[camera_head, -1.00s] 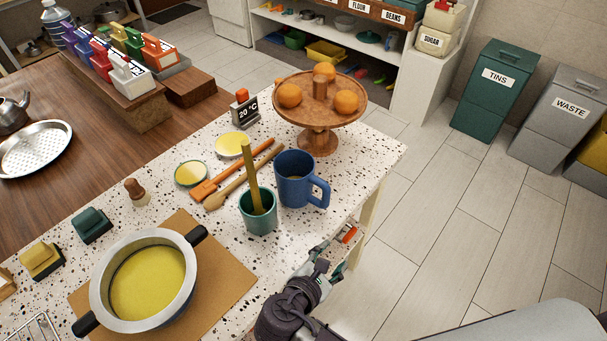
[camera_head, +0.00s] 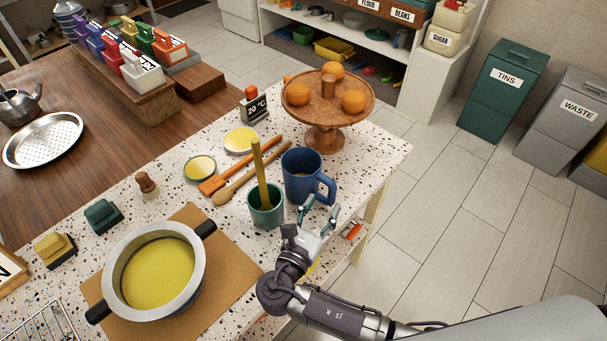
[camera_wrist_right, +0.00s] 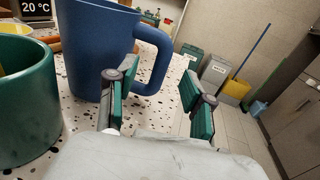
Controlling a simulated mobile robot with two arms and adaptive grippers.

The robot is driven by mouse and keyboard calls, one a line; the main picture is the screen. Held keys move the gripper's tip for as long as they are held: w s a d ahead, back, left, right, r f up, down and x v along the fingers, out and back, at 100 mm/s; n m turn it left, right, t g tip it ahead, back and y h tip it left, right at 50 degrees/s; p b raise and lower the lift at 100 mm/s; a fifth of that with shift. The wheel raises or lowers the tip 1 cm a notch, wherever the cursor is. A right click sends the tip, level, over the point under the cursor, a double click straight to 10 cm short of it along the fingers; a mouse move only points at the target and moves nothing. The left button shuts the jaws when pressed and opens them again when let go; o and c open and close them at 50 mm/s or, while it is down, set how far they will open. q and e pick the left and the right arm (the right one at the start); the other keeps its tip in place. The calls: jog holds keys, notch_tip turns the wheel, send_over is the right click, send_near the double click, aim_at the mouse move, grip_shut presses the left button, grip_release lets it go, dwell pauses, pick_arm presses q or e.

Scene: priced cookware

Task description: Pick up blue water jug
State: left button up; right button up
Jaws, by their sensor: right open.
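The blue water jug (camera_head: 303,176) stands upright on the speckled counter, its handle pointing right and toward me. In the right wrist view the jug (camera_wrist_right: 92,50) is close ahead, with its handle (camera_wrist_right: 153,62) above the gap between my fingers. My right gripper (camera_head: 320,212) is open and empty, just in front of the jug near the counter's edge. In the wrist view its two green-padded fingers (camera_wrist_right: 158,100) are spread apart, the left one overlapping the jug's lower side. I cannot tell whether it touches. My left gripper is not in view.
A green cup (camera_head: 266,207) with a yellow stick stands close left of the jug. A wooden stand with oranges (camera_head: 325,105) is behind it. A pot of yellow liquid (camera_head: 155,274) sits on a board at left. Open floor lies right of the counter.

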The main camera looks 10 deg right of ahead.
aim_at(331, 195)
jog(key=p+x, duration=0.2)
jog(key=x, duration=0.3)
jog(key=shift+w+d, duration=0.15)
jog(key=shift+d, duration=0.2)
jog(key=shift+w+d+f, duration=0.1)
jog(key=shift+w, duration=0.15)
jog(key=shift+s, duration=0.1)
grip_shut()
